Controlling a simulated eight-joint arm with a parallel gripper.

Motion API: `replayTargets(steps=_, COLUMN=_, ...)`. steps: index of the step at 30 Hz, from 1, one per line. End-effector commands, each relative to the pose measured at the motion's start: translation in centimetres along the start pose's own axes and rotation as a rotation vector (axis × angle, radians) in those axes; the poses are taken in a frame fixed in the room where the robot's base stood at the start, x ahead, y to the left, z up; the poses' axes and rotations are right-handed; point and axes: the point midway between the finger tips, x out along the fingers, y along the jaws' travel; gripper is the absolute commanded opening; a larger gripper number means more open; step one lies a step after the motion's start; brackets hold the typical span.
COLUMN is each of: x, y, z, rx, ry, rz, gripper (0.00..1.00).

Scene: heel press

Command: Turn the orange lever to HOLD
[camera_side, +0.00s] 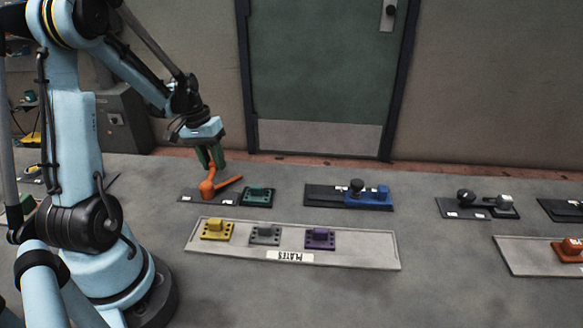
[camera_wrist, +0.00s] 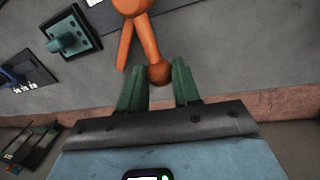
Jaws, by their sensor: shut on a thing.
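The orange lever (camera_side: 208,188) stands on a dark plate (camera_side: 188,196) at the left of the bench. One arm of it rises to my gripper and a thinner pointed arm reaches to the right. My gripper (camera_side: 211,160) has green fingers, shut on the lever's round end. In the wrist view, that orange lever (camera_wrist: 147,38) ends in a ball between the fingertips of my gripper (camera_wrist: 159,73). A small white label on the plate is too small to read, so I cannot tell where HOLD is marked.
A teal block (camera_side: 258,194) sits just right of the lever. A grey tray (camera_side: 350,257) in front holds yellow, grey and purple plates. A blue block unit (camera_side: 368,197) and a black-knobbed unit (camera_side: 466,200) stand further right. The wall with a door is behind.

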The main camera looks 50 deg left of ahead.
Motion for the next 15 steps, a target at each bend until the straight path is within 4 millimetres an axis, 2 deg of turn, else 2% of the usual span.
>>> replayTargets(steps=15, x=0.7, y=3.6, z=0.0, rx=0.467, ry=-0.093, rz=-0.001, gripper=0.0)
